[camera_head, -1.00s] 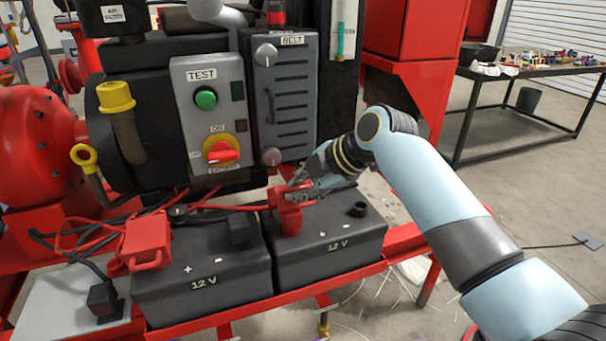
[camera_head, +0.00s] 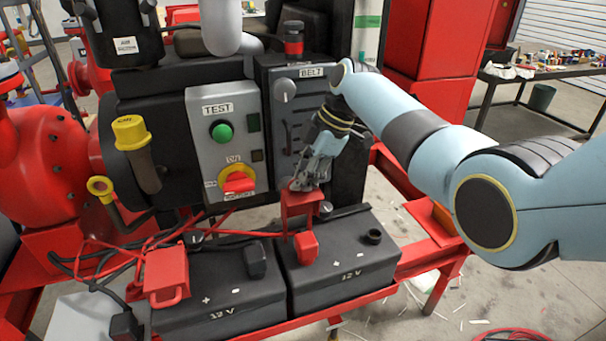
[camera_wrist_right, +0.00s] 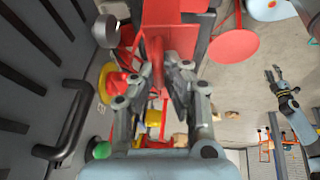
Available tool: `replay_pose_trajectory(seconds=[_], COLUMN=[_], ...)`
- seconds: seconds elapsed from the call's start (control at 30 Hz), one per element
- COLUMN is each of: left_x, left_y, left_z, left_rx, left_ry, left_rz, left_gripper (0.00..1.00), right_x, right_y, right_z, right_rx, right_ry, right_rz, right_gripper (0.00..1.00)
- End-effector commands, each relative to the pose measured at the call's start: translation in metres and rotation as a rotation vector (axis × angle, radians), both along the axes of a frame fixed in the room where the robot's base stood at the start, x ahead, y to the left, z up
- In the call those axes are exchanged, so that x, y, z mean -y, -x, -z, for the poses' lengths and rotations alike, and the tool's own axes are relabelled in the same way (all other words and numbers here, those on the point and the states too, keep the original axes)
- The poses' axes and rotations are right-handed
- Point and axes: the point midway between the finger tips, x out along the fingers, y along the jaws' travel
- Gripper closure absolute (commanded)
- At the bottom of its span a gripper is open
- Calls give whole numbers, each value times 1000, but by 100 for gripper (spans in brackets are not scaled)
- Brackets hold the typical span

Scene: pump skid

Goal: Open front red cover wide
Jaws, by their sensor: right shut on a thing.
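The red cover (camera_head: 301,198) of the right-hand 12 V battery (camera_head: 345,255) is swung up above a red terminal block (camera_head: 306,246). My right gripper (camera_head: 304,186) is shut on the cover's upper edge, in front of the grey BELT panel. In the right wrist view red cover parts (camera_wrist_right: 157,60) show between the fingers (camera_wrist_right: 166,80). A second red cover (camera_head: 166,274) lies down over the left-hand battery (camera_head: 235,290). My left gripper (camera_wrist_right: 274,74) shows small at the right of the right wrist view, its fingers apart and empty.
The grey TEST box (camera_head: 222,145) has a green button and a red-yellow switch. The BELT panel (camera_head: 290,110) with its knobs and handle stands close behind the gripper. Cables run behind the batteries. A cluttered table (camera_head: 540,75) stands far right.

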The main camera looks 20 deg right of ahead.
Motion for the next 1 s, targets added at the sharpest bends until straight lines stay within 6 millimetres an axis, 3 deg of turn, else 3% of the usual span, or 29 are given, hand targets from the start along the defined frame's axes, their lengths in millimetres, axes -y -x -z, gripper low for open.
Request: replay_pose_trajectory(seconds=[0.6, 0.63, 0.8, 1.0], left_x=[0, 0, 0, 0], left_y=[4, 4, 4, 4], left_z=[-3, -3, -3, -3], left_rx=[-5, -6, -6, -6], left_ry=[0, 0, 0, 0], left_rz=[0, 0, 0, 0], left_gripper=[60, 60, 60, 60], right_x=[0, 0, 0, 0], right_y=[-1, -1, -1, 0], right_z=[-2, -2, -2, -1], right_rx=[5, 5, 4, 3], right_ry=[0, 0, 0, 0], right_rz=[2, 2, 1, 0], right_gripper=[100, 90, 68, 67])
